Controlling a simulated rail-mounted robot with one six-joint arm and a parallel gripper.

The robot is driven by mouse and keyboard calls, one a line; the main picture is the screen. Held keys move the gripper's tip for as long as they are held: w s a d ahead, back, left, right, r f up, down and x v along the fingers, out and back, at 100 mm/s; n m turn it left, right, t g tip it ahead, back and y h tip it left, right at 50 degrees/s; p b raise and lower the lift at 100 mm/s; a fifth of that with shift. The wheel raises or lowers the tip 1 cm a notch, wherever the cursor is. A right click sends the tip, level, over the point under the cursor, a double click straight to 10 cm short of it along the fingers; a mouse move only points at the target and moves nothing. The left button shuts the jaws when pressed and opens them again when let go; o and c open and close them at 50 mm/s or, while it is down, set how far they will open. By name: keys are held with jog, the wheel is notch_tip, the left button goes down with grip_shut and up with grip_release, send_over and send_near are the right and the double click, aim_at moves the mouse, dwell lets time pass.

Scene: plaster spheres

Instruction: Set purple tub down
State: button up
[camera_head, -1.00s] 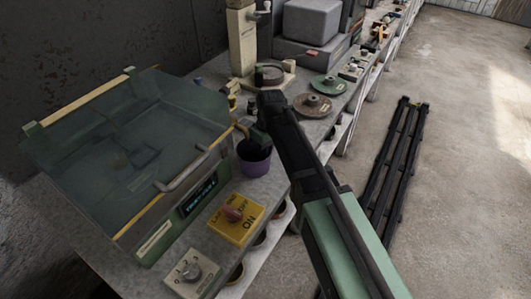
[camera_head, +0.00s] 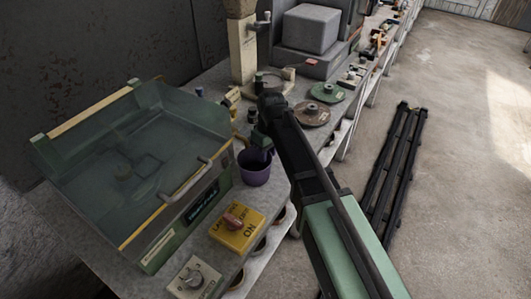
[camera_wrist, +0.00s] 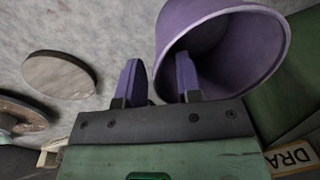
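The purple tub (camera_head: 254,174) stands upright on the grey bench, right of the green glass-lidded cabinet. It fills the upper right of the wrist view (camera_wrist: 268,40), with its open mouth toward the camera. My gripper (camera_head: 258,153) is at the tub's rim, pointing down. In the wrist view my gripper (camera_wrist: 159,75) has its two purple fingers spread apart. The tub's near wall lies between them, the right finger inside the mouth and the left finger outside. Gaps show at both sides of the wall, so nothing appears clamped. The tub's base is partly hidden in the wrist view.
The green cabinet (camera_head: 205,208) with a metal handle is close on the left. A yellow switch box (camera_head: 238,230) and a dial box (camera_head: 193,279) stand in front. Round discs (camera_head: 311,112) and a cream column stand behind. The bench's right edge is near the tub.

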notch_tip(320, 180, up, 9)
jog(key=p, duration=0.7)
jog(key=shift+w+d+r, duration=0.15)
jog(key=shift+w+d, duration=0.2)
jog(key=shift+d, duration=0.05)
jog(key=s+d+m, duration=0.9)
jog(key=s+d, duration=0.7)
jog(key=shift+d+t+h, duration=0.15)
jog(key=shift+t+h, duration=0.25)
jog(key=shift+c, duration=0.3)
